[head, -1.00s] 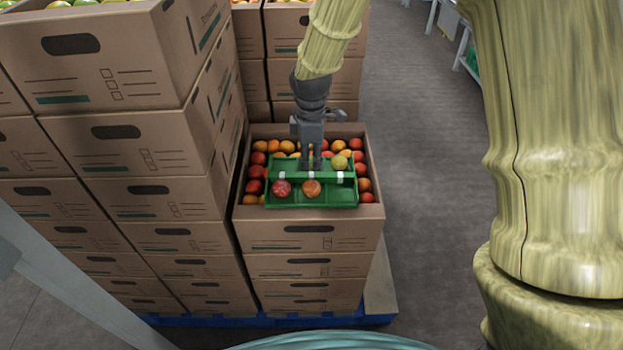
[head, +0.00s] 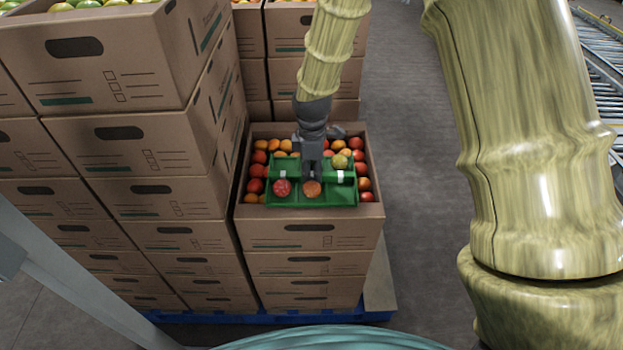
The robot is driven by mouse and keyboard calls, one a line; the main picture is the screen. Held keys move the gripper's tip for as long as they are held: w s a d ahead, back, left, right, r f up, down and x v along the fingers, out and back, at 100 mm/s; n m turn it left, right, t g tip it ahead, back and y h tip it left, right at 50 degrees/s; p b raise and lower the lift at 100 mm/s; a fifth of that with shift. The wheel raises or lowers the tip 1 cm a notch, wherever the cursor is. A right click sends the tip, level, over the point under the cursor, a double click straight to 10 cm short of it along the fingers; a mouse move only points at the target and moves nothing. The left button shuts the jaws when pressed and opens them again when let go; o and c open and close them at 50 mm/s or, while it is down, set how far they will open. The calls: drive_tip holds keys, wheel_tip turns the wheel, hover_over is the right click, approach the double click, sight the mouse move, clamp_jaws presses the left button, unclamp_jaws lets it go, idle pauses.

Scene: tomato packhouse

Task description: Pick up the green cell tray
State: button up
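The green cell tray (head: 340,197) lies on top of the tomatoes in the open cardboard box at the top of the middle stack. A raised green bar with white marks crosses it. A red tomato (head: 282,187) and an orange tomato (head: 312,188) sit in its front cells. A yellow-green tomato (head: 339,161) sits at its back right. My gripper (head: 312,177) points down at the middle of the bar, and its fingers cover that part. Whether the fingers are closed on the bar is too small to tell.
The open box (head: 310,228) holds loose red and orange tomatoes around the tray. A taller stack of boxes (head: 120,140) stands close on the left, and more boxes (head: 295,75) stand behind. Grey floor (head: 420,150) is clear on the right.

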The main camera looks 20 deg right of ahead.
drive_tip(key=shift+f, duration=0.2)
idle(0.4)
clamp_jaws()
